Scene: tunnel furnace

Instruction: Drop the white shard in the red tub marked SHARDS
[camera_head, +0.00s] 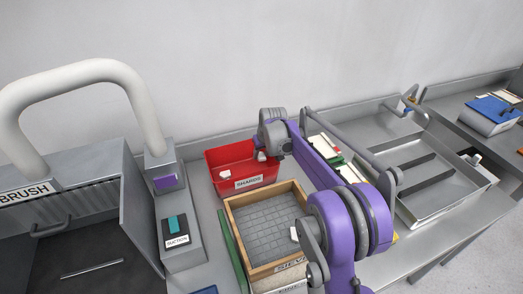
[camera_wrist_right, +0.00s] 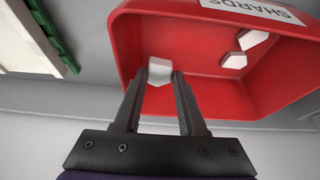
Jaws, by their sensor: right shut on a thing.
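The red tub (camera_head: 215,160) marked SHARDS stands on the bench behind the sieve, and it also shows in the right wrist view (camera_wrist_right: 210,102). My right gripper (camera_wrist_right: 160,76) is shut on a white shard (camera_wrist_right: 159,69), held between its fingertips over the tub's opening. In the head view the held shard (camera_head: 261,156) shows near the tub's right side, below my right gripper (camera_head: 264,152). Two other white shards, one (camera_wrist_right: 235,61) lower and one (camera_wrist_right: 252,39) higher in the wrist view, lie in the tub. My left gripper is not in view.
A wooden-framed sieve (camera_head: 235,220) stands in front of the tub, with a small white piece (camera_head: 294,234) at its right side. A suction unit (camera_head: 176,232) stands left. A metal tray (camera_head: 465,190) lies right. My right arm hides part of the bench.

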